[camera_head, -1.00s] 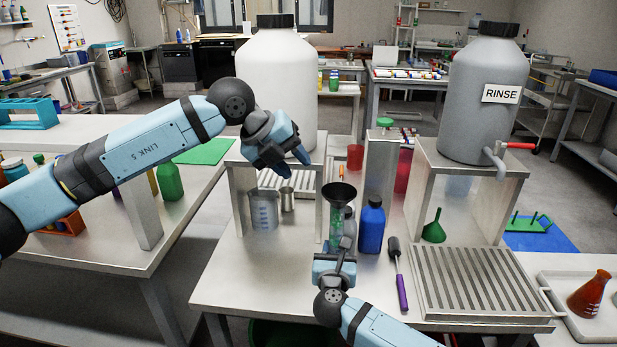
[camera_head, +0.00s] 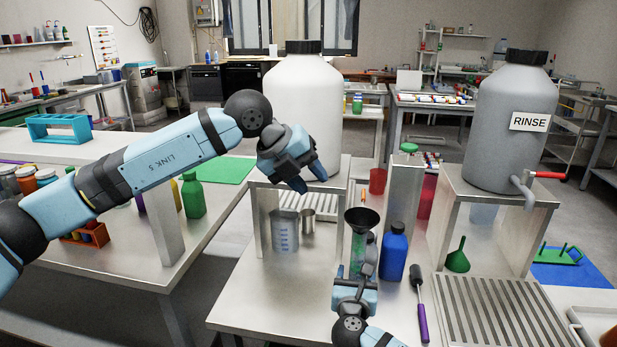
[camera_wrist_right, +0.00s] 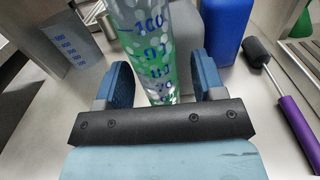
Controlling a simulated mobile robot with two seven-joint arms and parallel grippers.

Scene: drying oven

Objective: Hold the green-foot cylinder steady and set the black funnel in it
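The clear graduated cylinder (camera_head: 359,254) stands upright on the metal bench, with green and pale speckles showing through it. It also shows in the right wrist view (camera_wrist_right: 158,45); its foot is hidden. The black funnel (camera_head: 362,217) sits upright at the cylinder's mouth, wide end up. My left gripper (camera_head: 305,180) is empty, fingers apart, above and left of the funnel.
A blue bottle (camera_head: 394,252) stands close right of the cylinder, with a purple-handled tool (camera_head: 422,318) beyond. A beaker (camera_head: 284,232) and metal cup (camera_head: 308,221) are to the left. A green funnel (camera_head: 458,257) stands near the RINSE tank (camera_head: 505,130). A white tank (camera_head: 303,105) stands behind my left gripper.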

